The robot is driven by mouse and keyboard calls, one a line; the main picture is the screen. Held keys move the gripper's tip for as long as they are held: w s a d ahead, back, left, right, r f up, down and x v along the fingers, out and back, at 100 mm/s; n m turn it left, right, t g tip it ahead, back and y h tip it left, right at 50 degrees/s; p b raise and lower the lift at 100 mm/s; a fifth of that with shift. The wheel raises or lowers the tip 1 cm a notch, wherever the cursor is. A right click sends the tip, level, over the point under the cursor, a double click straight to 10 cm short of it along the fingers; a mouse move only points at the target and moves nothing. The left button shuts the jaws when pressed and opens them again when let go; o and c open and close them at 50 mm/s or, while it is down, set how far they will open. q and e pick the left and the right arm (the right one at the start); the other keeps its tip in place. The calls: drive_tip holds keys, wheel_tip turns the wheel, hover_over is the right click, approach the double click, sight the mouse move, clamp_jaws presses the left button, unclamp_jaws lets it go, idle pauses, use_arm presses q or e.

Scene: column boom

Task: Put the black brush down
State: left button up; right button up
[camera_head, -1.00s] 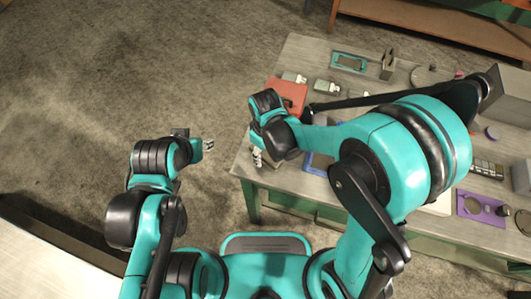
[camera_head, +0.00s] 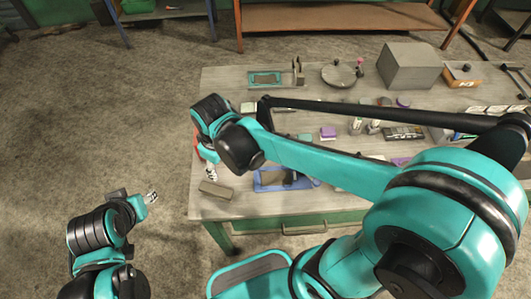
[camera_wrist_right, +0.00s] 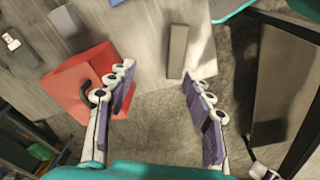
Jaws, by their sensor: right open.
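My right gripper (camera_head: 211,174) is over the left edge of the workbench (camera_head: 330,205). In the right wrist view its fingers (camera_wrist_right: 158,78) are spread with nothing between them. A grey-brown block (camera_head: 215,189) lies on the bench's front left corner, close to the fingertips and apart from them; it also shows in the wrist view (camera_wrist_right: 178,50). I cannot tell whether this is the brush. A dark object (camera_head: 291,177) lies at the blue tray (camera_head: 266,187), too small to name. My left gripper (camera_head: 151,197) is off the bench over the floor; its jaws are too small to read.
A red box (camera_wrist_right: 75,85) stands beside the right gripper's left finger. A grey box (camera_head: 409,66) and a round dark disc (camera_head: 341,74) are at the back of the bench. Several small items crowd its middle. Open floor lies to the left.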

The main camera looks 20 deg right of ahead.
drive_tip(key=s+d+r+m+t, duration=0.2)
drive_tip(key=d+m+t, duration=0.1)
drive_tip(key=d, duration=0.4)
drive_tip(key=s+d+r+m+t, duration=0.2)
drive_tip(key=s+d+r+m, duration=0.1)
drive_tip(key=d+m, duration=0.2)
drive_tip(key=shift+s+d+r+t, duration=0.15)
drive_tip(key=shift+d+t, duration=0.25)
drive_tip(key=shift+d, duration=0.6)
wheel_tip(320, 180, down, 4)
drive_tip(key=b, duration=0.4)
